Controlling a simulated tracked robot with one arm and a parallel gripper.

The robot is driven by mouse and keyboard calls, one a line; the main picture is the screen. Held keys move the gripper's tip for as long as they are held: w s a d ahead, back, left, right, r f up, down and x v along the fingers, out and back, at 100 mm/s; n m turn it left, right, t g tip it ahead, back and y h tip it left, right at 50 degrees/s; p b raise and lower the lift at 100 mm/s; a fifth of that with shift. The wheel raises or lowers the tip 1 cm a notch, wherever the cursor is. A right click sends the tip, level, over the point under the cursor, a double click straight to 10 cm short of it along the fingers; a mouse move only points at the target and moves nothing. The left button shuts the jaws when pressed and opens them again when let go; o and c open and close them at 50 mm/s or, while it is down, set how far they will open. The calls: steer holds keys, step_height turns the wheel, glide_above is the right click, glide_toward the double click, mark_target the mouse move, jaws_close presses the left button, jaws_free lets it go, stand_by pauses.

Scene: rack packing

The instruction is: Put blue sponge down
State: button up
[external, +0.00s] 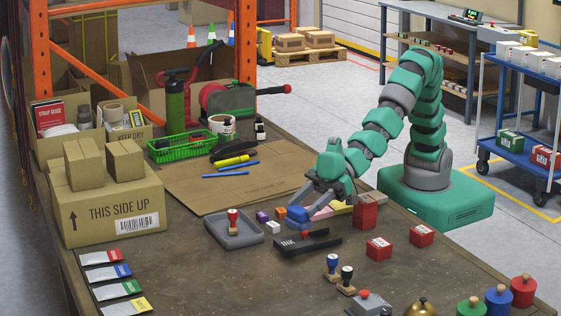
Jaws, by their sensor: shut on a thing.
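The blue sponge (296,214) is a small blue block near the middle of the table. My gripper (306,210) reaches down from the right and is shut on it. The sponge is just behind a black tray (318,246). Whether it touches the table or hangs slightly above it, I cannot tell. The gripper hides part of the sponge's right side.
Small purple, white and orange blocks (272,227) lie just left of the sponge. A grey tray (250,240) holds a red-handled stamp. Red boxes (378,249) stand to the right. Brown cardboard (205,196) lies behind.

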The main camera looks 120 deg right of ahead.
steer(key=shift+n+g+y, duration=0.3)
steer(key=shift+n+y, duration=0.4)
steer(key=shift+y, duration=0.1)
steer(key=s+f+b, duration=0.1)
steer(key=f, duration=0.3)
steer(key=s+f+b, duration=0.2)
steer(key=f, duration=0.2)
steer(key=s+a+f+b, duration=0.1)
steer(key=f, duration=0.2)
steer(key=shift+s+f+b, duration=0.35)
steer(key=shift+s+f, duration=0.05)
steer(key=shift+f, duration=0.1)
steer(key=o, duration=1)
steer(key=shift+s+r, duration=0.15)
steer(key=shift+r, duration=0.05)
steer(key=p+v, duration=0.2)
steer(key=v, duration=0.8)
steer(key=shift+s+d+r, duration=0.1)
steer(key=shift+s+d, duration=0.1)
steer(key=shift+s+d+r, duration=0.15)
steer(key=shift+s+d, duration=0.1)
steer(key=shift+s, duration=0.3)
